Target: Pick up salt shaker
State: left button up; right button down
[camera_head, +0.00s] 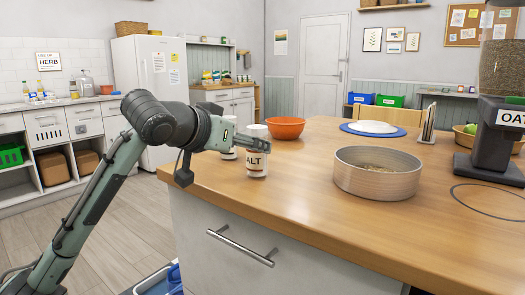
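A white salt shaker (256,167) stands upright near the left edge of the wooden counter. Dark letters "ALT" show on its side, with the start of the word covered. My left gripper (248,139) reaches in from the left at the height of the shaker's upper part and covers some of it. Whether the fingers touch the shaker, and how far apart they are, I cannot tell. A second white container (229,154) stands just behind and left of the shaker, partly hidden by the gripper. My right gripper is out of view.
An orange bowl (286,130) stands behind the shaker. A round ribbed bowl (376,182) with brown contents is to the right. Farther back are a blue plate (350,128) and an upright holder (428,124). A dispenser (490,138) stands far right. The front counter is clear.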

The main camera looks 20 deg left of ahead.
pick_arm(q)
jog(key=shift+w+d+f, duration=0.1)
jog(key=shift+w+f, duration=0.1)
jog(key=shift+w, duration=0.25)
jog(key=x, duration=0.5)
jog(key=shift+w+r, duration=0.15)
jog(key=shift+w, duration=0.05)
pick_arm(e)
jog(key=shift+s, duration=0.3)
pick_arm(q)
jog(key=shift+c, duration=0.2)
jog(key=c, duration=1.4)
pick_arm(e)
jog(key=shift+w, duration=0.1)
pick_arm(q)
jog(key=shift+o, duration=0.2)
jog(key=shift+r, duration=0.1)
